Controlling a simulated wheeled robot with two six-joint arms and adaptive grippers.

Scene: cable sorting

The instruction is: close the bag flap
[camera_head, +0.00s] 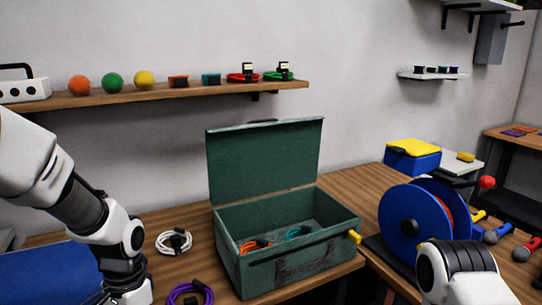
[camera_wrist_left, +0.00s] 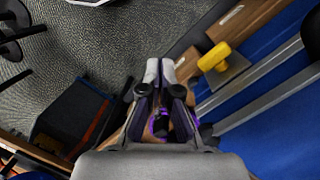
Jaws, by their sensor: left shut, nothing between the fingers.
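The green bag (camera_head: 285,238) stands on the wooden table in the head view. Its flap (camera_head: 265,160) stands raised at the back, so the inside is open. An orange cable (camera_head: 254,246) and a teal cable (camera_head: 299,232) lie inside. My left gripper (camera_wrist_left: 166,72) shows in the left wrist view, its fingers together and empty. In the head view my left arm is left of the bag, with its fingers below the picture edge. My right arm shows at bottom right, and its gripper is out of view.
A white cable (camera_head: 174,242) and a purple cable (camera_head: 190,293) lie on the table left of the bag. A blue reel (camera_head: 405,223) stands to the right. A wall shelf (camera_head: 180,94) with balls and coils runs behind the flap.

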